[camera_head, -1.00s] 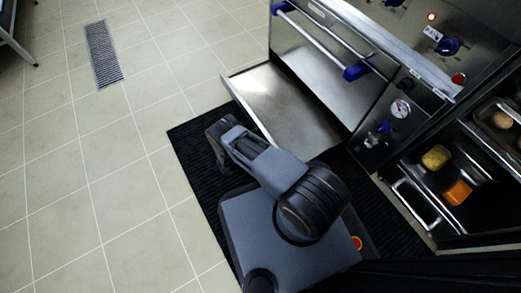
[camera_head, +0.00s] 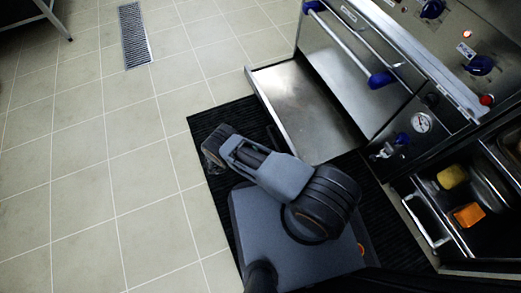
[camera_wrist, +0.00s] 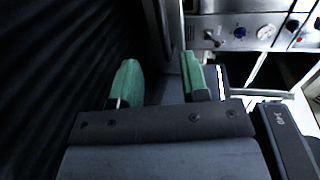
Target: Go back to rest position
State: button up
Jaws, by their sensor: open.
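My arm is folded above my base in the head view, with my gripper (camera_head: 212,148) at its left end over the black floor mat (camera_head: 205,122). In the wrist view, the two green fingertips of my gripper (camera_wrist: 160,82) stand apart with nothing between them. The gripper is open and empty. In the head view the fingers themselves are small and partly hidden by the wrist.
An open steel drawer (camera_head: 307,108) juts from the stove front (camera_head: 355,65), close to the right of my arm. A dark cart with a yellow block (camera_head: 452,176) and an orange block (camera_head: 468,214) stands at the right. Tiled floor (camera_head: 90,170) on the left is clear, with a drain grate (camera_head: 134,36).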

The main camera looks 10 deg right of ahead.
jog(key=shift+s+a+r, duration=0.1)
jog(key=shift+s+a, duration=0.05)
jog(key=shift+a, duration=0.5)
